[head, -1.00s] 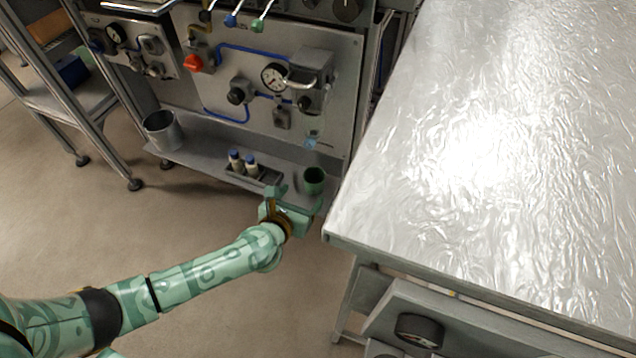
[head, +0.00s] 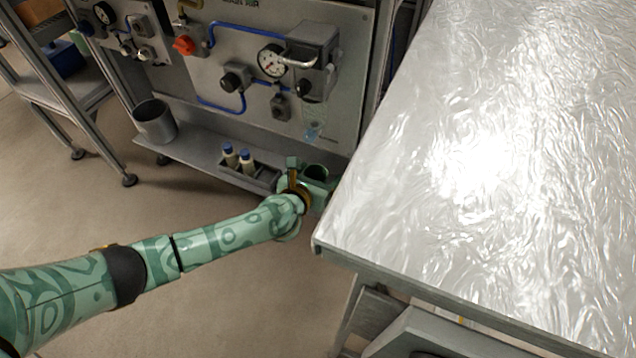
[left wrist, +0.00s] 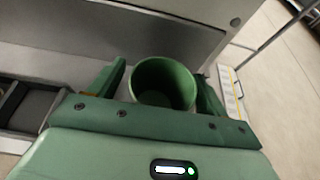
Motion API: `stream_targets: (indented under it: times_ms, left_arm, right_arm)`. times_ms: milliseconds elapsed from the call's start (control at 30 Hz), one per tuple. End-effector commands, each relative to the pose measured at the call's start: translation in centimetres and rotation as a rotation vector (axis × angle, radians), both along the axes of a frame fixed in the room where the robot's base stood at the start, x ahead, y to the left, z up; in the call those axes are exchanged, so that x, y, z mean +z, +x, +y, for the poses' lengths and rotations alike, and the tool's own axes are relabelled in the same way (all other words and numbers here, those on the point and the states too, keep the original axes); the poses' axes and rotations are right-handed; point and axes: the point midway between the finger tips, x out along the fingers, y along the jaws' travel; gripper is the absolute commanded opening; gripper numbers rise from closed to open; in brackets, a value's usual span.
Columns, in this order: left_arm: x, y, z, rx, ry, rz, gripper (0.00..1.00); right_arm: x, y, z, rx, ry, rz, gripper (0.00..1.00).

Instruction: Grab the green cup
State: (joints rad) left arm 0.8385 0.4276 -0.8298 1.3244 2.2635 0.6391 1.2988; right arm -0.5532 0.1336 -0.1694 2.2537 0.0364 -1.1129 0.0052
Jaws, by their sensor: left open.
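The green cup (left wrist: 163,84) stands upright on the low shelf, and looks empty in the left wrist view. In the head view the cup (head: 316,171) is partly hidden by my left gripper (head: 308,178). In the left wrist view the left gripper (left wrist: 160,88) is open, with one finger on each side of the cup. I cannot tell whether either finger touches it. My right gripper is not in view.
The grey shelf (head: 195,154) runs below a panel with a gauge (head: 271,60) and blue pipes. A shiny metal table (head: 480,190) stands close on the right.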

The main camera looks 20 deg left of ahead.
Motion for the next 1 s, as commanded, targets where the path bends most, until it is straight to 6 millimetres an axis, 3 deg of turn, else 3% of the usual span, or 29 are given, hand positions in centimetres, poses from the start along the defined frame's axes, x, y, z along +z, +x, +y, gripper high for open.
stream_targets:
  times_ms: [267,467,767,1000]
  left_arm:
    - [0.0,0.5,0.0,0.0,0.0,-0.002,0.77]
    - [0.0,0.5,0.0,0.0,0.0,-0.001,0.29]
    - [0.0,0.4,0.0,0.0,0.0,-0.001,0.29]
    - [1.7,0.5,0.0,0.0,0.0,-0.006,0.29]
  right_arm:
    - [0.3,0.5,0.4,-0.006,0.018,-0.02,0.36]
    - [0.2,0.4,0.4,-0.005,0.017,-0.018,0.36]
    - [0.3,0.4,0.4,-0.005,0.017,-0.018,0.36]
    - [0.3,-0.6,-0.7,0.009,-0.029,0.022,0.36]
